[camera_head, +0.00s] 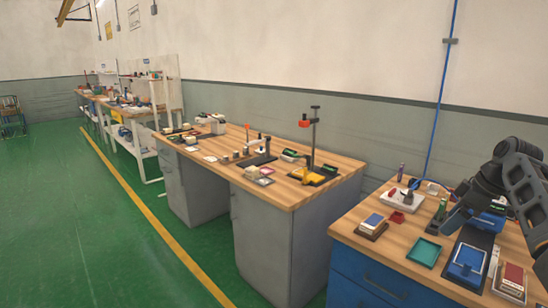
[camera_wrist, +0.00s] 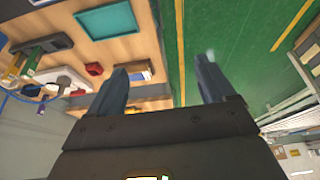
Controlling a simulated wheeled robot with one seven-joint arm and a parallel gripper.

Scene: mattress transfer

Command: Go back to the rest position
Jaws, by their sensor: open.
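My gripper (camera_wrist: 161,66) is open, with its two fingers well apart and nothing between them in the wrist view. In the head view my arm comes in from the right edge, above the blue-fronted wooden workbench (camera_head: 402,259). The wrist view looks past the fingers at the bench edge on the left and the green floor (camera_wrist: 232,45) on the right. A teal tray (camera_head: 424,251) lies on the bench; it also shows in the wrist view (camera_wrist: 107,20).
A second cluttered workbench (camera_head: 222,169) stands to the left. Open green floor lies left of the benches.

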